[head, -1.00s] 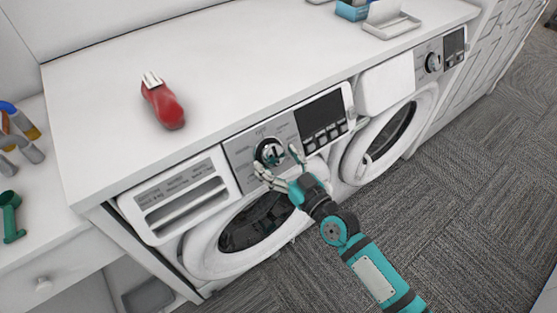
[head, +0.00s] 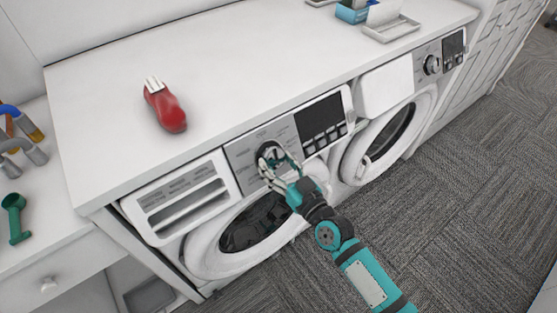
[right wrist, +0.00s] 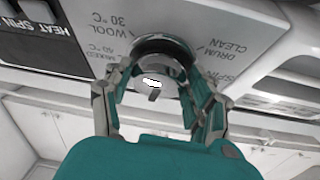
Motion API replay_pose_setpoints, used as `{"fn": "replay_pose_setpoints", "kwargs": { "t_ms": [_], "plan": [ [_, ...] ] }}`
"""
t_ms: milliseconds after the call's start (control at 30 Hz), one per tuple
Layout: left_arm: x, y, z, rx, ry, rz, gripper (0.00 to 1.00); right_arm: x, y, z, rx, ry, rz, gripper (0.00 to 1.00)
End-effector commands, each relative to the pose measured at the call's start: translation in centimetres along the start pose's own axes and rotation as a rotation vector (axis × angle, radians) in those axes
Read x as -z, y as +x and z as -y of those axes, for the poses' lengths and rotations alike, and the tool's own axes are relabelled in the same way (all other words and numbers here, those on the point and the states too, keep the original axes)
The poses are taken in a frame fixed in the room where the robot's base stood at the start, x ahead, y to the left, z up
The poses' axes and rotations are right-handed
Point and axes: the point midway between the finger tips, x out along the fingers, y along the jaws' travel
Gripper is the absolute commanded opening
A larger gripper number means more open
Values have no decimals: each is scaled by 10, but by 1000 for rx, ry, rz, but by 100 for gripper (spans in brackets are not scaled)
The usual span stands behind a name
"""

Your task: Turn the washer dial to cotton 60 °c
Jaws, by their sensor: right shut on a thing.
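The washer dial (right wrist: 152,78) is a round silver knob with a dark ring, on the grey control panel (head: 246,174) of the left washer. My right gripper (head: 272,163) is at the dial with its fingers around the knob. In the right wrist view, the gripper (right wrist: 153,92) has one finger on each side of the dial and is shut on it. Panel labels around it read upside down, among them "30 °C", "WOOL", "MIXED 40 °C" and "DRUM CLEAN". The "cotton 60 °C" label cannot be made out. My left gripper is not in view.
A second washer (head: 400,85) stands to the right. A display with buttons (head: 321,117) sits right of the dial. A red bottle-like object (head: 168,110) lies on the white countertop (head: 240,75). A blue box (head: 352,11) is at the back. Carpet floor (head: 440,220) is clear.

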Motion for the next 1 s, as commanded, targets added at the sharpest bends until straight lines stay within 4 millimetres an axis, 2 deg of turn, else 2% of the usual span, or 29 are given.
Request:
{"fn": "replay_pose_setpoints", "kwargs": {
  "t_ms": [33, 500, 733, 1000],
  "plan": [
    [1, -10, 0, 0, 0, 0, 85, 4, 0, 2, -16, 34, 3, 25],
    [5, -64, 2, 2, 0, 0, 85, 6, 0, 8, -193, 380, 3, 25],
    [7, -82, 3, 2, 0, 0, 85, 5, 1, 9, -258, 505, 2, 25],
    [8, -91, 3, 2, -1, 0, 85, 3, 1, 10, -298, 585, 2, 25]
  ]
}}
